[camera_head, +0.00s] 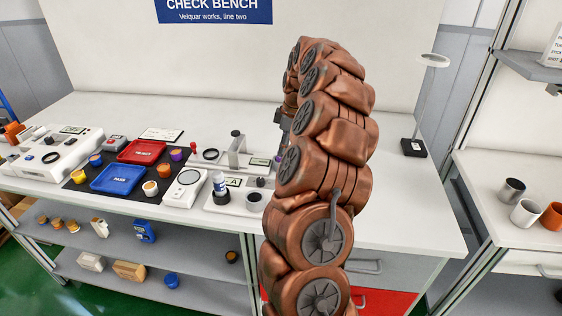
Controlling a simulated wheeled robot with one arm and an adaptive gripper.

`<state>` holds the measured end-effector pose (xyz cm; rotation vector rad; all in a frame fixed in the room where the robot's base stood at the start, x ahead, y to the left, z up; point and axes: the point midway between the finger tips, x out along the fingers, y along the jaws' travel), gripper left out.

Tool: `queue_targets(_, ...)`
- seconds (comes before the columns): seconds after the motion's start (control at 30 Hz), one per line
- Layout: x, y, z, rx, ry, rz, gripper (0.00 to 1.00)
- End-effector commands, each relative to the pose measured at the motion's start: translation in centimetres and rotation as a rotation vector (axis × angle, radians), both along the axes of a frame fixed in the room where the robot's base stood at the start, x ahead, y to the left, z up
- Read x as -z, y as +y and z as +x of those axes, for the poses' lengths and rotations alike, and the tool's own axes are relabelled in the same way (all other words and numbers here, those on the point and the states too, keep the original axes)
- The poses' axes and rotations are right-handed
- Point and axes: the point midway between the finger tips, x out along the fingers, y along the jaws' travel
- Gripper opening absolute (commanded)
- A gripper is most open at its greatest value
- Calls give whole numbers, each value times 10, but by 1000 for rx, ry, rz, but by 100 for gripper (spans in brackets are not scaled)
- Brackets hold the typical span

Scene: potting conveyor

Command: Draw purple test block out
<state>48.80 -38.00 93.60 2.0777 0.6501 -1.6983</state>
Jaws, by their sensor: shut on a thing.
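My copper-coloured arm rises through the middle of the view and bends over towards the bench. Only a grey sliver of my gripper (284,124) shows past the arm's left edge, above the white bench. A small purple-topped item (176,154) stands on the dark mat right of the red tray.
The bench (404,210) carries a red tray (142,151), a blue tray (117,178), small pots and white test devices (184,188). A black-based stand (413,147) is at the right. Cups (525,212) stand on a side table. The bench's right part is mostly clear.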

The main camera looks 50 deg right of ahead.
Motion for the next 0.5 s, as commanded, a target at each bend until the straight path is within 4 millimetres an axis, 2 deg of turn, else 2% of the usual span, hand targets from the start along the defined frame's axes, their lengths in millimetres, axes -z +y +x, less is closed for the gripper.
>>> queue_targets(0.03, 0, 0, 0, 0, 0, 0, 11)
queue_targets(0.13, 0, 0, 0, 0, 0, 0, 0)
queue_targets(0.5, 0, 0, 0, 0, 1, 1, 0)
